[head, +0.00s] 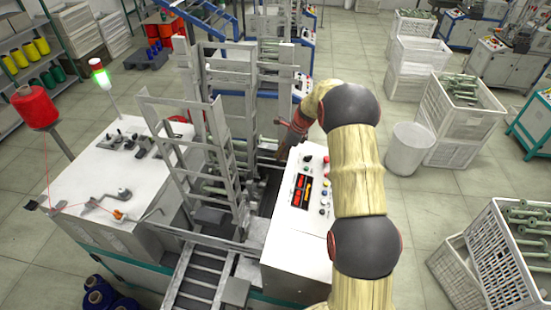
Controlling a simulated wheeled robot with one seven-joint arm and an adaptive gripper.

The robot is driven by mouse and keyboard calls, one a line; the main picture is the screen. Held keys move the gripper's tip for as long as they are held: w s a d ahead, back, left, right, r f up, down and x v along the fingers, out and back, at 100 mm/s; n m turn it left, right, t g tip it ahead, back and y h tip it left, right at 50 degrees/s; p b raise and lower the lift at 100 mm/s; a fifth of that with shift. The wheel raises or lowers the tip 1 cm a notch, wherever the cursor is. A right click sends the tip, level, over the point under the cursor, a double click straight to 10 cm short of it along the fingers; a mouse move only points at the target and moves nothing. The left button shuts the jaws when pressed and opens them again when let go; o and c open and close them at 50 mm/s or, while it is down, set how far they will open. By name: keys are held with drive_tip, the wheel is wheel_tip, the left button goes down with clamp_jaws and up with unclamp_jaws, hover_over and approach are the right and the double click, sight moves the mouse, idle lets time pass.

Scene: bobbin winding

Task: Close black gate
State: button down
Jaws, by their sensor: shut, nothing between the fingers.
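My arm reaches over the white control box (300,240) of the winding machine. My gripper (283,152) is small in the head view, just behind the far left corner of that box, pointing down toward the machine's middle channel. It is shut and empty. I cannot clearly make out a black gate. The channel beside the gripper is dark and partly hidden by the grey ladder-like frames (215,150) and the control box. I cannot tell whether the gripper touches anything there.
A slatted chute (198,282) runs out at the front. The left white cabinet (110,170) carries a lamp and thread guides, with a red thread cone (34,106) beside it. Crates of bobbins (465,105) and a white bin (408,148) stand right; the floor between is clear.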

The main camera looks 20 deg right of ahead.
drive_tip(key=shift+p+v, duration=0.3)
drive_tip(key=shift+v, duration=0.75)
drive_tip(key=shift+s+f, duration=0.1)
